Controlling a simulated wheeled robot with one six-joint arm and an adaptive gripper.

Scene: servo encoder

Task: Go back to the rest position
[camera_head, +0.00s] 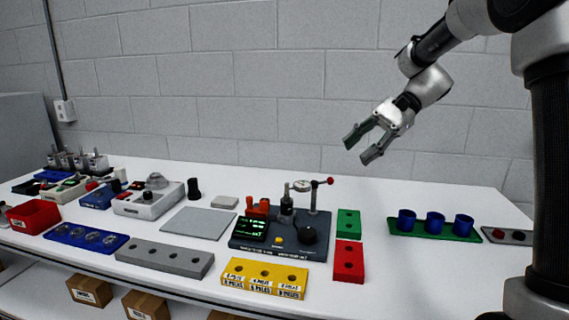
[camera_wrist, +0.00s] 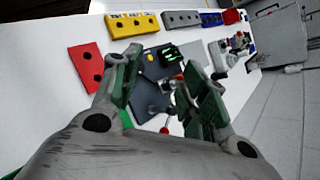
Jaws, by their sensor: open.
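My gripper (camera_head: 364,151) is raised in the air above the back of the table, on the right side of the head view. Its jaws are apart with nothing between them. In the wrist view, my gripper (camera_wrist: 160,90) shows two green-padded fingers spread over the table. The dark test fixture (camera_head: 280,246), with a green-lit display and a red-tipped lever, stands on the table below and to the left of my gripper. It also shows in the wrist view (camera_wrist: 150,98), partly hidden behind the fingers.
The white table (camera_head: 375,285) holds a yellow block (camera_head: 264,278), a red block (camera_head: 348,262), a green block (camera_head: 348,222), a grey block (camera_head: 165,258), and a green tray (camera_head: 405,229) with blue cups. A red bin (camera_head: 34,216) stands left. Space around my raised gripper is clear.

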